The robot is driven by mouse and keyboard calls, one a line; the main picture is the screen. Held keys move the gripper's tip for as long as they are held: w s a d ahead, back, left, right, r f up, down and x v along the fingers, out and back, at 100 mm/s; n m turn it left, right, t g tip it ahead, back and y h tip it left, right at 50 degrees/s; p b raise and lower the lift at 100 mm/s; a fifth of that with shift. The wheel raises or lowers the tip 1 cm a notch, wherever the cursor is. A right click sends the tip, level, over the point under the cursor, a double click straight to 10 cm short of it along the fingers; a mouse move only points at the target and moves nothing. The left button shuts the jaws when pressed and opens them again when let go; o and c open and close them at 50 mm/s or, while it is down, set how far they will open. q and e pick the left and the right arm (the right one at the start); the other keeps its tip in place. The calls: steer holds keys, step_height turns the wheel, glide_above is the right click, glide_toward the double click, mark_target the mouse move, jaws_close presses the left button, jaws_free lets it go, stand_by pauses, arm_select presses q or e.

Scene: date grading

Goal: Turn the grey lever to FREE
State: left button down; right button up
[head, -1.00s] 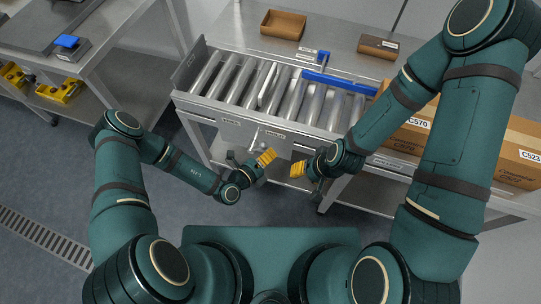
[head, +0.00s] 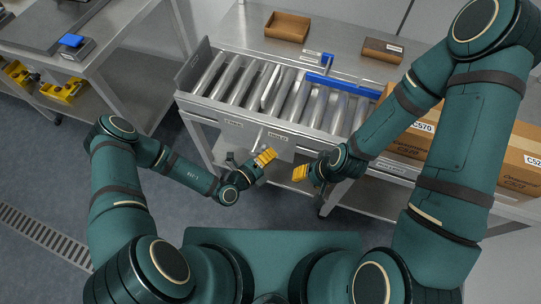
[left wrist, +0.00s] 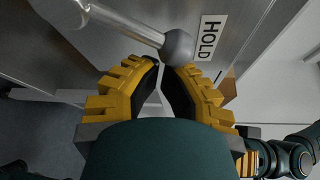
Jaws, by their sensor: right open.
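The grey lever (left wrist: 130,24) shows in the left wrist view as a metal rod ending in a round grey knob (left wrist: 178,47). The knob is close to a white HOLD label (left wrist: 208,38) on the metal panel. No FREE label is readable. My left gripper (left wrist: 161,66) has its yellow fingertips close together just below the knob; contact cannot be told. In the head view my left gripper (head: 266,157) is at the front of the roller table. My right gripper (head: 300,173) is open, a little to its right, with nothing visible in it.
The roller conveyor (head: 190,84) has a blue bar (head: 342,84) across it. Cardboard boxes (head: 510,150) stand at the right. A brown tray (head: 287,26) and a small brown box (head: 383,50) are at the back. A side bench (head: 110,50) stands at the left.

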mark_target(264, 150)
arm_select(q)
steer(key=a+r+n+b, duration=0.1)
steer(key=a+n+t+h+b, duration=0.1)
steer(key=n, duration=0.1)
steer(key=shift+w+a+r+n, duration=0.15)
steer(key=shift+w+r+n, duration=0.15)
steer(key=shift+w+r, duration=0.1)
steer(key=shift+w+a+r+n+t+h+b, duration=0.1)
steer(key=shift+a+r+n+t+h+b, duration=0.3)
steer(key=shift+n, duration=0.4)
steer(key=shift+w+a+n+t+b, duration=0.1)
steer(key=shift+a+n+t+b, duration=0.2)
steer(key=shift+a+n, duration=0.15)
steer(key=n, duration=0.1)
steer(key=a+n+t+b, duration=0.1)
steer(key=n, duration=0.1)
steer(key=shift+w+a+r, duration=0.3)
steer(key=n, duration=0.1)
steer(key=a+n+t+b, duration=0.1)
steer(key=n, duration=0.1)
steer(key=shift+w+a+r+t, duration=0.1)
steer(key=shift+w+a+t, duration=0.15)
steer(key=shift+a+t, duration=0.05)
steer(key=shift+w+a, duration=0.25)
steer(key=shift+a, duration=0.65)
